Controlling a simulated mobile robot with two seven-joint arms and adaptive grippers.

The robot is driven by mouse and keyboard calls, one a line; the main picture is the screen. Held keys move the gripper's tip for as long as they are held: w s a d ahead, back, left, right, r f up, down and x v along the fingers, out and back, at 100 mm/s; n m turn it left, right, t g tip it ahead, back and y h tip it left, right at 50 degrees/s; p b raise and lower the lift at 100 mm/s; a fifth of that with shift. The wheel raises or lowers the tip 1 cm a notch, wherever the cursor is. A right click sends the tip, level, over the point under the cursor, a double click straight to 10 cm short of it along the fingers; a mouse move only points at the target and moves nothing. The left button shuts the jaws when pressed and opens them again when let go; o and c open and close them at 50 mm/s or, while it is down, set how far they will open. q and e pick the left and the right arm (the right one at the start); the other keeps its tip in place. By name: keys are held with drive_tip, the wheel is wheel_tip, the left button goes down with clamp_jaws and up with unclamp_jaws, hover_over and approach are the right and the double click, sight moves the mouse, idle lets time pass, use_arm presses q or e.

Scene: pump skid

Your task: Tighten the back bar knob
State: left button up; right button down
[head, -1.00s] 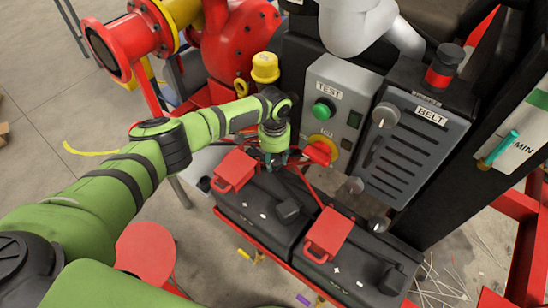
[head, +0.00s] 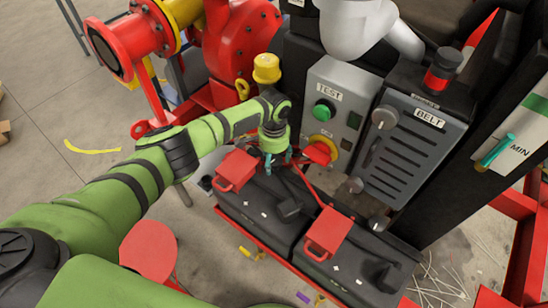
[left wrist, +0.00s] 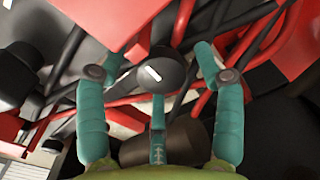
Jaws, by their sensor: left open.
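In the left wrist view a round black knob (left wrist: 165,68) with a white mark on its top lies between my teal fingers. I take it for the back bar knob. My left gripper (left wrist: 158,62) is open around it, with visible gaps at the left and right fingertips. I cannot tell whether the middle finger touches it. In the head view the left gripper (head: 277,160) points down behind the black batteries (head: 262,230), beside the rear red terminal cover (head: 236,168). The knob is hidden there by the gripper. My right gripper is not in view.
The TEST box (head: 315,85), with a green button and a red-and-yellow switch, stands close to the right of the gripper. The BELT panel (head: 425,145) is further right. Thin red bars run near the fingers. A yellow cap (head: 266,68) stands behind my wrist.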

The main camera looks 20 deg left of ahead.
sight(274, 160)
use_arm(q)
drive_tip(key=shift+w+d+r, duration=0.1)
drive_tip(key=shift+r, duration=0.4)
wheel_tip(274, 160, up, 6)
drive_tip(key=shift+r, duration=0.25)
drive_tip(key=shift+f, duration=0.1)
